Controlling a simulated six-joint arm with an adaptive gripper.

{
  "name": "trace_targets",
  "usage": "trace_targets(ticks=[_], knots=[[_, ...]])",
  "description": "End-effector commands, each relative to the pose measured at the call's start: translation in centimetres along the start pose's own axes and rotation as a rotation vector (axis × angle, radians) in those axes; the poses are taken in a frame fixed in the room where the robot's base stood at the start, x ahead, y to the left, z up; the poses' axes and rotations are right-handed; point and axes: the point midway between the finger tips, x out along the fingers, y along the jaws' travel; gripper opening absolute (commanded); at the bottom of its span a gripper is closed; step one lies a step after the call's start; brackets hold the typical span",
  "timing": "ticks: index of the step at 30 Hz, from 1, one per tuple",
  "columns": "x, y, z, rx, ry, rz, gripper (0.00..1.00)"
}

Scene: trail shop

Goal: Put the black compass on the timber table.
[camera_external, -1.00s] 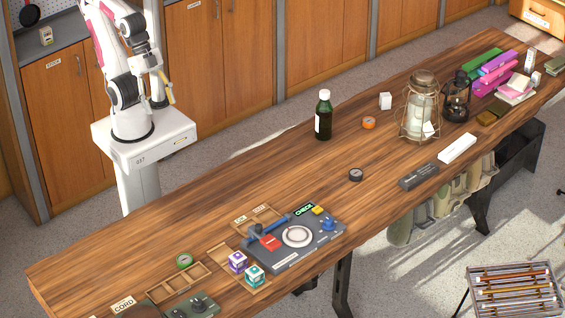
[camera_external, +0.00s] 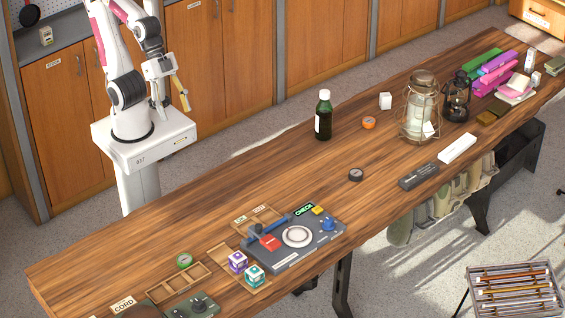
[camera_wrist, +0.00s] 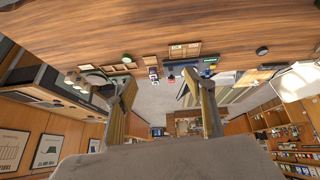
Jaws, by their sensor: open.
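The black compass (camera_external: 356,174) is a small round dark case with a paler face. It lies flat on the timber table (camera_external: 230,185), right of the middle, in the external view. A small dark round thing (camera_wrist: 262,50) on the wood in the wrist view looks like the same compass. My gripper (camera_external: 174,104) is raised near my base, beyond the table's back edge, far left of the compass. Its two fingers stand wide apart in the wrist view (camera_wrist: 168,92), with nothing between them.
A dark bottle (camera_external: 323,116), an orange round item (camera_external: 368,122), a caged lantern (camera_external: 420,108) and a black lantern (camera_external: 457,98) stand beyond the compass. A dark block (camera_external: 418,176) lies right of it. A device (camera_external: 295,240) and green round item (camera_external: 184,261) are left. The table's back-left stretch is clear.

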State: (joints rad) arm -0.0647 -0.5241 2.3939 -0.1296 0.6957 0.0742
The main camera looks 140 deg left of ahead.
Motion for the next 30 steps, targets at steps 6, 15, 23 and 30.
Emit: trace_targets(ticks=[6,15,23,30], knots=[[2.6,-0.8,-4.6,-0.054,0.049,0.008,0.54],[6.5,-3.0,-10.4,-0.131,0.125,-0.004,0.54],[10.3,-6.1,-14.7,-0.204,0.189,-0.036,0.54],[14.1,-9.9,-17.9,-0.271,0.244,-0.085,0.54]])
